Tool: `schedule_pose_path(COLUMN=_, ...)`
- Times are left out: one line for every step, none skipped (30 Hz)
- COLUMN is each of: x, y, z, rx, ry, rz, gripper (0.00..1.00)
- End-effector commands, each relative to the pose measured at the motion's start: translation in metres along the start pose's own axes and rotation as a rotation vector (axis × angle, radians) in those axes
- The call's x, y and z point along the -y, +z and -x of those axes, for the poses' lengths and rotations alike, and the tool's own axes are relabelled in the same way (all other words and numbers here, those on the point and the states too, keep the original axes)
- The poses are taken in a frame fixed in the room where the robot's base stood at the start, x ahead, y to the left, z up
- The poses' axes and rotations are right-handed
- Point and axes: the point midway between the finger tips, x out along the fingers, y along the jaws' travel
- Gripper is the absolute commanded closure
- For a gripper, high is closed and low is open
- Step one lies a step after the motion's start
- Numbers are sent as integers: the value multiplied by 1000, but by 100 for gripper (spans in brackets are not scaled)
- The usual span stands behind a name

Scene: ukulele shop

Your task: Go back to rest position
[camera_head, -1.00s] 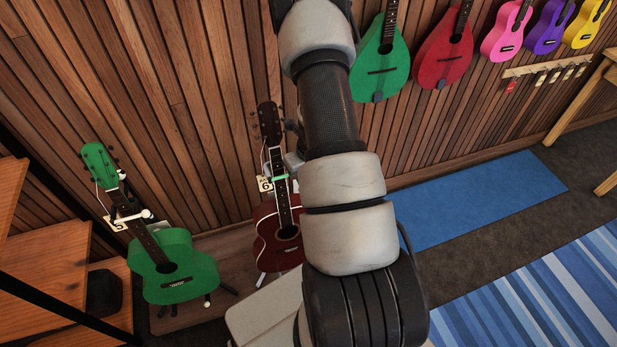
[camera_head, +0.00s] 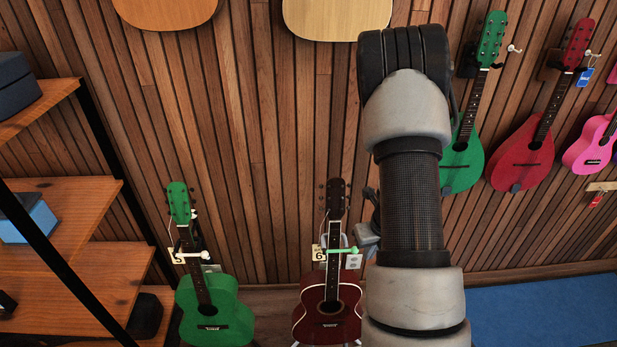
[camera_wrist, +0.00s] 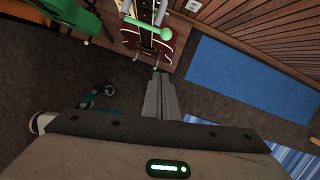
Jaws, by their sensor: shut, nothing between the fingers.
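My gripper (camera_wrist: 160,98) shows in the wrist view with its two grey fingers together and nothing between them. It points toward the dark floor just below the dark red guitar (camera_wrist: 150,40); whether it touches anything there is not visible, but it looks apart. In the head view my arm rises in front of the wall, right of the dark red guitar (camera_head: 328,312). The gripper itself is not clearly seen there; a small grey part shows beside the arm.
A green guitar (camera_head: 214,312) stands left of the red one. Wooden shelves (camera_head: 75,235) are at the left. Green (camera_head: 462,160) and red (camera_head: 522,155) mandolins hang on the slatted wall. A blue mat (camera_head: 545,308) lies on the floor at right.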

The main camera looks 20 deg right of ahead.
Motion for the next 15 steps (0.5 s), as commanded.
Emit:
schedule_pose_path(x=0, y=0, z=0, rx=0, ry=0, rz=-1, gripper=100)
schedule_pose_path(x=0, y=1, z=1, rx=2, ry=-2, rz=-4, gripper=100)
schedule_pose_path(x=0, y=4, z=3, rx=10, ry=-7, rz=-16, gripper=100)
schedule_pose_path(x=1, y=8, z=7, rx=22, ry=-14, rz=-36, gripper=100)
schedule_pose_path(x=2, y=15, z=13, rx=38, ry=-23, rz=-64, gripper=100)
schedule_pose_path(x=3, y=25, z=23, rx=68, ry=-42, rz=-120, gripper=100)
schedule_pose_path(x=4, y=35, z=34, rx=96, ry=-57, rz=-175, gripper=100)
schedule_pose_path(x=6, y=45, z=47, rx=131, ry=-75, rz=-243, gripper=100)
schedule_pose_path(x=7, y=62, z=68, rx=186, ry=-97, rz=-352, gripper=100)
schedule_pose_path(x=8, y=73, z=86, rx=231, ry=-111, rz=-450, gripper=100)
schedule_pose_path(x=8, y=83, z=106, rx=279, ry=-122, rz=-557, gripper=100)
schedule_pose_path(x=8, y=93, z=134, rx=340, ry=-129, rz=-707, gripper=100)
schedule_pose_path(x=7, y=98, z=153, rx=382, ry=-129, rz=-820, gripper=100)
schedule_pose_path(x=6, y=101, z=173, rx=421, ry=-125, rz=-934, gripper=100)
schedule_pose_path(x=4, y=102, z=198, rx=468, ry=-111, rz=-1085, gripper=100)
